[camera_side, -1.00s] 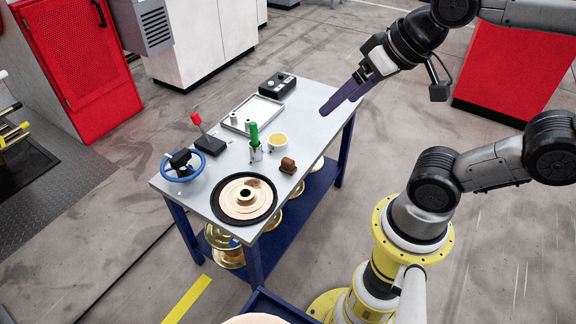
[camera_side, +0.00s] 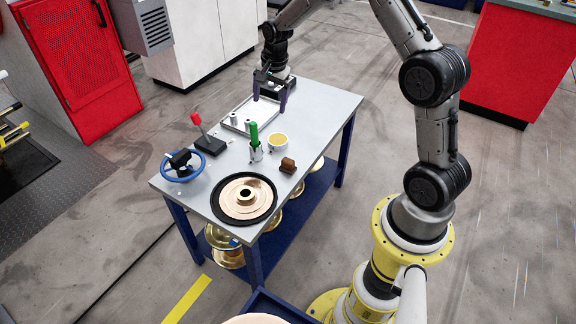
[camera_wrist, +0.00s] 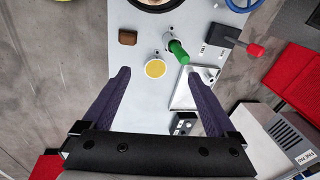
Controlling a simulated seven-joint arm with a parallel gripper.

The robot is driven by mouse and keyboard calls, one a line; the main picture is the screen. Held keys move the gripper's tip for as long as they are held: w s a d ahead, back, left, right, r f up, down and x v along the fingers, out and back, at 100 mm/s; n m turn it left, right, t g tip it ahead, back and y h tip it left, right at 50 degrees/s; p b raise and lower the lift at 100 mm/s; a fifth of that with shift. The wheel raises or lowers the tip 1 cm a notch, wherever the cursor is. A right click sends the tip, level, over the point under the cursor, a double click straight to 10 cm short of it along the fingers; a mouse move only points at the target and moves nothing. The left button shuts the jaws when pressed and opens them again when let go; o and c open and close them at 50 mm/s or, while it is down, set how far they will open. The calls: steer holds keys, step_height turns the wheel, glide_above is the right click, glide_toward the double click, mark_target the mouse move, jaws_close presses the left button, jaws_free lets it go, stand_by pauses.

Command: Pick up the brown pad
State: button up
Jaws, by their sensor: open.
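The brown pad (camera_side: 287,165) is a small dark brown block lying on the grey table near its right edge in the side view. In the wrist view the brown pad (camera_wrist: 128,37) lies at the upper left, ahead of the fingers. My gripper (camera_side: 270,104) is above the far end of the table, over the tray, well behind the pad. In the wrist view my gripper (camera_wrist: 157,74) has its two purple fingers wide apart with nothing between the tips. The fingers are clear of the pad.
Near the pad stand a yellow-topped cup (camera_side: 277,142) and a green-handled tool (camera_side: 255,138) in a holder. The metal tray (camera_side: 243,122), red lever (camera_side: 205,140), blue handwheel (camera_side: 182,165) and round spool plate (camera_side: 244,198) also occupy the table (camera_side: 331,107). The right far tabletop is bare.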

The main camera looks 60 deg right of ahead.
steer(key=s+d+f+m+g, duration=0.1)
steer(key=s+d+f, duration=0.1)
steer(key=f, duration=0.4)
steer(key=s+d+f+g, duration=0.1)
steer(key=s+d+f, duration=0.1)
steer(key=f, duration=0.5)
glide_above(288, 160)
steer(key=shift+y, duration=0.4)
step_height(288, 160, down, 7)
steer(key=shift+s+d+r, duration=0.1)
steer(key=shift+s+r, duration=0.05)
steer(key=shift+r, duration=0.05)
steer(key=shift+f, duration=3.05)
jaws_close()
steer(key=shift+r, duration=0.1)
